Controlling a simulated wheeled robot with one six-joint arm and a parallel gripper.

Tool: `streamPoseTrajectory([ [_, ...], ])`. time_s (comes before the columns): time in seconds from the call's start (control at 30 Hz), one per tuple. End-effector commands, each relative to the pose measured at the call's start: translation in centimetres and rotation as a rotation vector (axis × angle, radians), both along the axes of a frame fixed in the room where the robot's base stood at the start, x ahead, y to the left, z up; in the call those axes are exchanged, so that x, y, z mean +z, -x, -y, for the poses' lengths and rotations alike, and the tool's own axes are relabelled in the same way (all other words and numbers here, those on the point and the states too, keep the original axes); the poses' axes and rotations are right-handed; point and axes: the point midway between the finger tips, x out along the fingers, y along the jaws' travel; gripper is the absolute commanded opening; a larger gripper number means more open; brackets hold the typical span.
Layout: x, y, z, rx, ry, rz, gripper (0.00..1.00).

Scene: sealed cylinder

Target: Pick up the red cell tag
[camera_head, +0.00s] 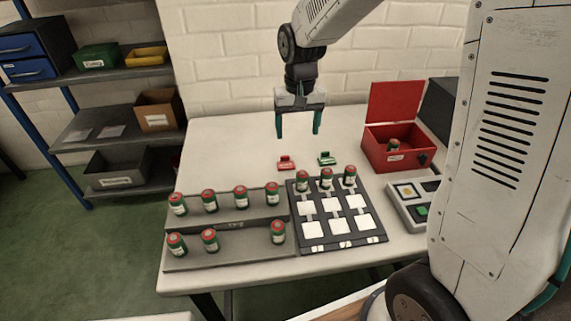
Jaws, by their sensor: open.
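The red cell tag (287,163) lies flat on the white table, behind the black slotted tray. A green tag (326,158) of like shape lies just to its right. My gripper (298,136) hangs above the table with its two teal fingers pointing down and apart. It is open, with nothing between the fingers. The red tag shows below the fingers, apart from them; the exact height between them is hard to tell.
Red-capped green cells stand in the grey two-row rack (235,215) and along the back row of the black tray (378,232). An open red box (370,148) holding a cell stands right. A button panel (397,206) is at the right. The table's back left is clear.

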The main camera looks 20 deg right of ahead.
Motion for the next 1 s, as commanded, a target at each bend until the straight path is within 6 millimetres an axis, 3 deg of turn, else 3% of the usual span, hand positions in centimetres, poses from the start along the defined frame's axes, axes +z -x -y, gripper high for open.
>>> streamPoseTrajectory([
  [0.1,-3.8,-2.9,-0.5,-0.018,0.000,-0.017,0.75],
  [0.3,-7.2,-5.3,-0.9,-0.037,0.000,-0.024,0.75],
  [0.77,-11.7,-5.8,-0.9,-0.039,0.000,-0.025,0.75],
  [1.0,-15.2,-6.1,-0.9,-0.039,0.000,-0.025,0.75],
])
